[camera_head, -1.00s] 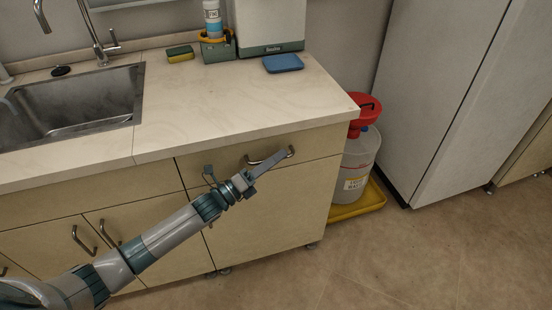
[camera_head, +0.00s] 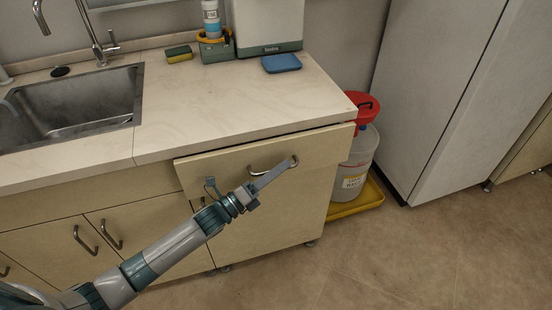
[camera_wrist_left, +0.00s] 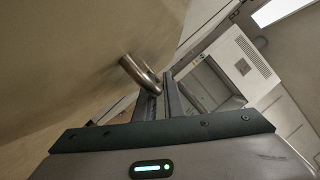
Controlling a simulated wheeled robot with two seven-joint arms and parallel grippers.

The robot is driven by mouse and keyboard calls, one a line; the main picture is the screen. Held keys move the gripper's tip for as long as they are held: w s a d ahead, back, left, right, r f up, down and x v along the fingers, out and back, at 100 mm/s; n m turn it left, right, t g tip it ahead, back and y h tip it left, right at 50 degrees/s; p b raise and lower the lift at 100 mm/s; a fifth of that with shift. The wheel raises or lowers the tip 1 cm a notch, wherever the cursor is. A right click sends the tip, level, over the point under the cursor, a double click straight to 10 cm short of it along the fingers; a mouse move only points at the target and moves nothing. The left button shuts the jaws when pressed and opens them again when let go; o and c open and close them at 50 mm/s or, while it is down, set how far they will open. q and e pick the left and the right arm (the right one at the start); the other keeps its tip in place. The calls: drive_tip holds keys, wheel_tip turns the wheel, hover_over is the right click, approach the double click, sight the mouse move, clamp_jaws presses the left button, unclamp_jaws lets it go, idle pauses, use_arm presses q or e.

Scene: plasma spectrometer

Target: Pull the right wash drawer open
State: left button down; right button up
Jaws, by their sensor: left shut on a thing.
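The right wash drawer (camera_head: 225,174) is the wide wooden drawer under the counter, right of the sink. Its front stands a little out from the cabinet, with a dark gap under the countertop. My left gripper (camera_head: 289,163) reaches up from the lower left and is shut on the right part of the drawer's metal bar handle (camera_head: 260,171). The inside of the drawer is hidden. My right gripper is not in view.
A metal sink (camera_head: 75,105) is at the left. A sponge (camera_head: 179,54), a caddy (camera_head: 216,46) and a blue tray (camera_head: 281,63) are on the counter. A red-capped container (camera_head: 352,165) stands in a yellow tray (camera_head: 370,199). Floor is clear in front.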

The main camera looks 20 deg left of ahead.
use_arm(q)
drive_tip(key=s+d+p, duration=0.1)
drive_tip(key=s+d, duration=0.8)
drive_tip(key=s, duration=0.5)
drive_tip(key=s+d+p, duration=0.2)
drive_tip(key=s+d, duration=0.8)
drive_tip(key=s, duration=0.4)
drive_tip(key=shift+s, duration=0.15)
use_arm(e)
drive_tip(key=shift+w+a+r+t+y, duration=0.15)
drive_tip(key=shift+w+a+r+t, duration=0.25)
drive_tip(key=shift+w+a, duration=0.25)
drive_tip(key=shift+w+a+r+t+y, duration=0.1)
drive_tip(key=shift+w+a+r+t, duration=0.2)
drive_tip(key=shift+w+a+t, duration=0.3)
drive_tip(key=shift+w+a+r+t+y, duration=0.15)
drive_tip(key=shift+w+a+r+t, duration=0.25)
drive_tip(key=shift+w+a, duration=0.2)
use_arm(q)
drive_tip(key=shift+f, duration=0.1)
drive_tip(key=c, duration=2.1)
unclamp_jaws()
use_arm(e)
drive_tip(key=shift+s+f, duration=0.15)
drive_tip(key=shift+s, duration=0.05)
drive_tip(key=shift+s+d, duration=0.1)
use_arm(q)
drive_tip(key=shift+a, duration=0.1)
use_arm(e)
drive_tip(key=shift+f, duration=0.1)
